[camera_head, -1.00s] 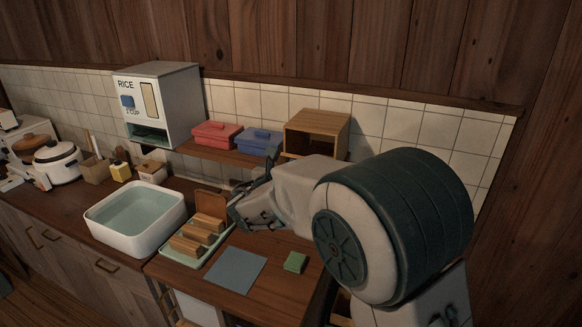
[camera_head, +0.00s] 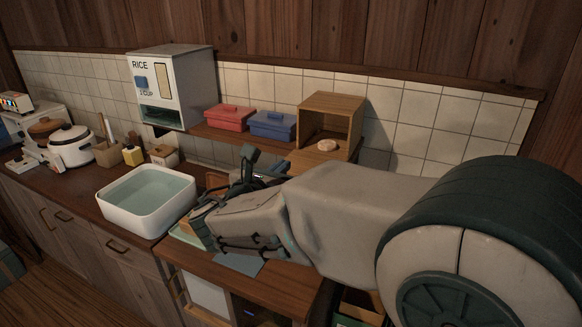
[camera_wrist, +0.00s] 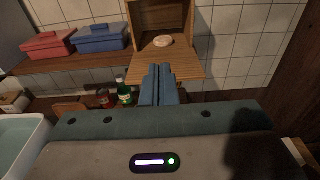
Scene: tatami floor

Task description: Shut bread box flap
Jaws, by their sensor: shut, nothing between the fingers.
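The wooden bread box (camera_head: 345,107) stands on the wall shelf with its front open. A round bread roll (camera_head: 327,145) sits in it; the roll also shows in the wrist view (camera_wrist: 163,41). The flap (camera_wrist: 190,69) is down and sticks out from the box's lower front edge. Part of the flap (camera_head: 301,158) shows in the head view above my arm. My gripper (camera_wrist: 160,70) is shut and empty. In the wrist view its fingertips overlap the flap's near edge; I cannot tell whether they touch it.
A red box (camera_head: 230,118) and a blue box (camera_head: 272,125) stand left of the bread box, beside the rice dispenser (camera_head: 172,88). Bottles (camera_wrist: 124,93) stand below the shelf. A white basin (camera_head: 147,204) is at the left. My arm hides much of the counter.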

